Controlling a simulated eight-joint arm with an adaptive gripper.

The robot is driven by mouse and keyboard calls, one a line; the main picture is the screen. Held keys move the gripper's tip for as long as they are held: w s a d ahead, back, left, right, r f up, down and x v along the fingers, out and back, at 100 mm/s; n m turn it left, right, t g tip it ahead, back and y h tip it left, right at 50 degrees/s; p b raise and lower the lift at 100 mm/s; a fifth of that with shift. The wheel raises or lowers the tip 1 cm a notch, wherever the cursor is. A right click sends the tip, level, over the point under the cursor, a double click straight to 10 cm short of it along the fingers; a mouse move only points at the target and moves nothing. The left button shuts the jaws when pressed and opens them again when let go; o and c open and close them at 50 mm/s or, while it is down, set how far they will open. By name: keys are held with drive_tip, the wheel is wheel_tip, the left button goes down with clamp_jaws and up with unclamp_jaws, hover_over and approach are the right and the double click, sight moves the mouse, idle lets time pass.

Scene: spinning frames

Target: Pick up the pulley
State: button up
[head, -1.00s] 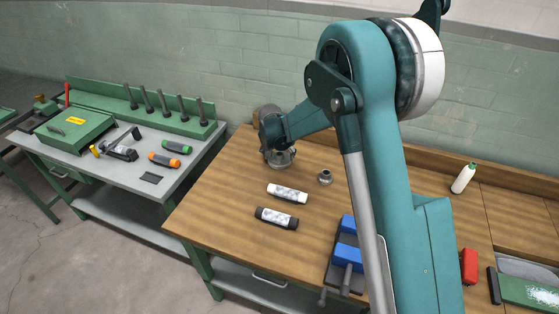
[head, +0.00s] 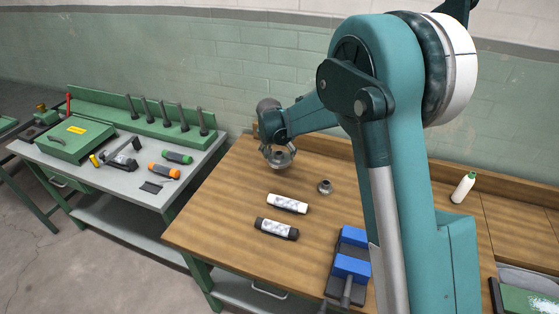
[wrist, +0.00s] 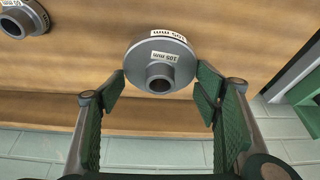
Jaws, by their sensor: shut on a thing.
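The pulley (wrist: 139,55) is a grey metal disc with a hub and labels reading "105 mm". In the wrist view it sits between the fingertips of my gripper (wrist: 160,88), which is shut on its rim. In the head view the pulley (head: 282,161) hangs under my gripper (head: 279,149), apparently a little above the wooden bench. The fingers are mostly hidden there. A smaller grey pulley (head: 324,187) stands on the bench to the right, and it also shows at the top left of the wrist view (wrist: 25,17).
A white tube (head: 288,204) and a black tube (head: 276,229) lie on the wooden bench (head: 220,215). A blue vise (head: 351,268) is at the front and a white bottle (head: 463,187) at the back right. A grey side table (head: 125,181) holds tools.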

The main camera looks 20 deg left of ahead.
drive_tip(key=shift+r, duration=1.85)
drive_tip(key=shift+d, duration=0.1)
drive_tip(key=w+d+m+h, duration=0.1)
drive_tip(key=w+d+m, duration=0.1)
drive_tip(key=d, duration=1.5)
drive_tip(key=w+d+m, duration=0.2)
drive_tip(key=d, duration=1.6)
drive_tip(key=s+d+m+h, duration=0.1)
drive_tip(key=s+d, duration=0.3)
drive_tip(key=d, duration=1)
drive_tip(key=s+d+m, duration=0.2)
drive_tip(key=s+d, duration=0.2)
drive_tip(key=d, duration=1.1)
drive_tip(key=shift+r+g+h+p, duration=0.15)
drive_tip(key=shift+g+h+p, duration=0.25)
drive_tip(key=shift+f, duration=2.95)
drive_tip(key=shift+f, duration=0.15)
